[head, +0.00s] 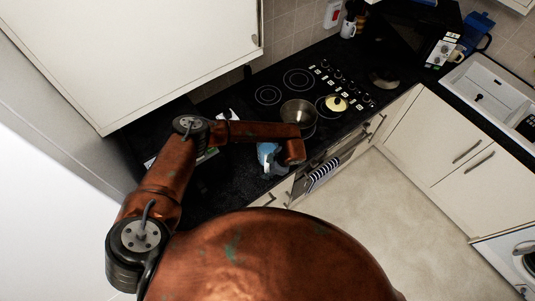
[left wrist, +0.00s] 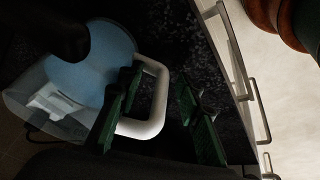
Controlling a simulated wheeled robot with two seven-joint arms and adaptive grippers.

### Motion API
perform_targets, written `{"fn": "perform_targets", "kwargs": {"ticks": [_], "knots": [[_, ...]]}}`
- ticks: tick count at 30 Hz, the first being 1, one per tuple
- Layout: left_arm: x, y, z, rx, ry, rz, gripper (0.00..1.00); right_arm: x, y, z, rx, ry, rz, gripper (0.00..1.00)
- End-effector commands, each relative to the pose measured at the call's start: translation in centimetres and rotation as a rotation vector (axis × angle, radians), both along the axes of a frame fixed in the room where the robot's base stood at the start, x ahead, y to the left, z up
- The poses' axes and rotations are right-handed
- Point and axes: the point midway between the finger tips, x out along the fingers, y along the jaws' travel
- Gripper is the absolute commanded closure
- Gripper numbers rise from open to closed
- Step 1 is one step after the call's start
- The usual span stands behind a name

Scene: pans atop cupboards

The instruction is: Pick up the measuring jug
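The measuring jug (left wrist: 92,62) has a clear body, a blue lid and a white handle (left wrist: 158,98). It fills the left of the left wrist view. In the head view the jug (head: 267,158) is on the dark worktop near its front edge, partly hidden by my left arm. My left gripper (left wrist: 158,108) is open at the handle, its green fingers spread. One finger appears over the handle's opening, the other outside the handle, with a gap to it. In the head view my left wrist hides the fingers. My right gripper is not in view.
A pan (head: 298,113) and a pot with a yellowish lid (head: 336,103) stand on the hob, close beyond my left wrist. A wall cupboard (head: 150,50) hangs at upper left. A striped towel (head: 323,173) hangs at the oven front. The floor (head: 380,215) at right is clear.

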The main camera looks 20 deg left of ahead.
Motion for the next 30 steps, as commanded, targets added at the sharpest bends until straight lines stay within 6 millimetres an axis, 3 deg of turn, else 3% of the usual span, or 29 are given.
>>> {"fn": "perform_targets", "kwargs": {"ticks": [3, 8, 17, 30], "knots": [[-0.01, -0.02, 0.00, 0.000, 0.000, 0.000, 0.69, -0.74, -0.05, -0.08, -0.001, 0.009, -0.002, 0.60], [0.01, -0.01, 0.03, 0.000, 0.000, 0.000, 0.80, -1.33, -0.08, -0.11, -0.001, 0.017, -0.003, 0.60], [0.01, -0.01, 0.06, 0.000, 0.000, 0.001, 1.00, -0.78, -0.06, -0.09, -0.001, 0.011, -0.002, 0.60], [0.03, -0.03, 0.10, 0.000, -0.001, 0.001, 1.00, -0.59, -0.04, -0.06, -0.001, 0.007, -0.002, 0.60]]}}
